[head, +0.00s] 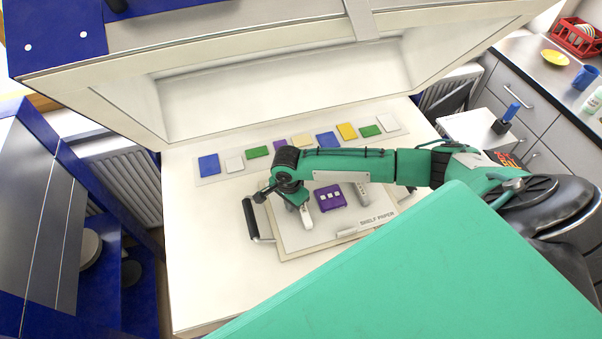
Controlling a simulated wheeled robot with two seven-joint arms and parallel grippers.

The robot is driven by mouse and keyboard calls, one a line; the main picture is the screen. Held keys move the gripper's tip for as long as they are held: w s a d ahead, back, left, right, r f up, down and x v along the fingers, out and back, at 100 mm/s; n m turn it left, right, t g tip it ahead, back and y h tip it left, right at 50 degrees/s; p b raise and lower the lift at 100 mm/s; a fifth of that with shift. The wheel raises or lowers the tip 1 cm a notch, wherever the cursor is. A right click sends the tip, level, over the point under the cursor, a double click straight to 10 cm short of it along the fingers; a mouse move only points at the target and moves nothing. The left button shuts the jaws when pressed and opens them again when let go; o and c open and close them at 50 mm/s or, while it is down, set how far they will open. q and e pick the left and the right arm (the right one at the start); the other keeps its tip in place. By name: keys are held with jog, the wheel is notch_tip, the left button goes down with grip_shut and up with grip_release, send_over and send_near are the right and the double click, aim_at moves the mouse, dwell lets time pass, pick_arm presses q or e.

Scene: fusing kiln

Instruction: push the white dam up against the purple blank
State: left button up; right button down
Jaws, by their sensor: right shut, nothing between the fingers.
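The purple blank (331,198), with small white squares on top, lies on the pale kiln shelf (292,238). A narrow white piece (307,218), which looks like the white dam, stands just left of the blank with a small gap between them. My right gripper (301,204) is shut and empty, pointing down at the far end of this white piece. Its fingertips are mostly hidden, so I cannot tell whether they touch it. My left gripper is not in view.
A grey-white bar (362,195) lies right of the blank, and another pale bar (347,232) lies nearer me by the "SHELF PAPER" print. A black handle (250,219) is at the shelf's left. A row of coloured tiles (326,139) lies behind, under the raised kiln lid (285,85).

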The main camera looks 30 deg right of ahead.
jog(key=shift+s+d+p, duration=0.2)
jog(key=shift+d+p, duration=0.3)
jog(key=shift+d, duration=0.35)
jog(key=shift+s+d+p, duration=0.25)
jog(key=shift+d+p, duration=0.25)
jog(key=shift+d, duration=0.3)
jog(key=shift+s+d+p, duration=0.2)
jog(key=shift+d+p, duration=0.3)
jog(key=shift+d, duration=0.35)
dwell(1.8)
jog(key=shift+w+a+p, duration=0.15)
jog(key=shift+a+p, duration=0.4)
jog(key=shift+a, duration=0.05)
notch_tip(320, 180, up, 4)
jog(key=p, duration=0.3)
jog(key=shift+f+p, duration=0.2)
jog(key=shift+p, duration=0.2)
notch_tip(320, 180, up, 2)
jog(key=shift+r+p, duration=0.25)
jog(key=shift+p, duration=0.8)
jog(key=shift+r, duration=1.45)
